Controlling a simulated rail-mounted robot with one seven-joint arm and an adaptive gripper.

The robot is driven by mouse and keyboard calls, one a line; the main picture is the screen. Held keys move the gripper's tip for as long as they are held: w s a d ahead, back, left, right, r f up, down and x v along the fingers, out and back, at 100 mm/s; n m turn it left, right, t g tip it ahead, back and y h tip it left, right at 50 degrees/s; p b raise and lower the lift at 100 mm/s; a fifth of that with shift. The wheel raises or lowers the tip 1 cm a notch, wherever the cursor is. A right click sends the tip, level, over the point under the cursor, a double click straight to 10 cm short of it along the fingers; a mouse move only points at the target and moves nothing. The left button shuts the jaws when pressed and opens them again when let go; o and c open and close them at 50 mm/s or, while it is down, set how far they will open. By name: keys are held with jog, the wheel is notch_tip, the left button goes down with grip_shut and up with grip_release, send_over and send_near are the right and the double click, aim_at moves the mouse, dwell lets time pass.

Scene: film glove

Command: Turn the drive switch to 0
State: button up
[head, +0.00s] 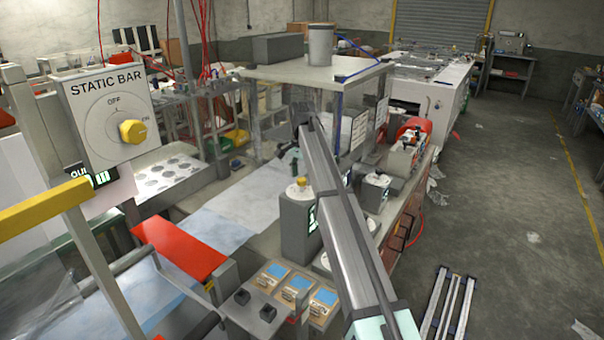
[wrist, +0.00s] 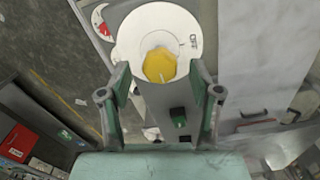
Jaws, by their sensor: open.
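In the wrist view a round white dial with a yellow knob (wrist: 160,65) sits ahead of my gripper (wrist: 158,76). The two fingers are apart, one on each side of the knob in the picture, with nothing held. I cannot tell whether they touch it. A pale mark on the knob points toward the bottom of the picture. In the head view a yellow knob (head: 301,182) tops a grey box (head: 298,222) beside my arm, which largely hides my gripper; this may be the same dial.
A STATIC BAR panel (head: 112,92) with another yellow knob (head: 132,131) stands at left. A second small box (head: 375,190) with a dial stands right of my arm. A red bar (head: 180,247) and printed cards (head: 297,286) lie in front. The floor at right is mostly clear.

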jog(key=shift+f, duration=0.3)
jog(key=c, duration=1.2)
jog(key=shift+o, duration=0.3)
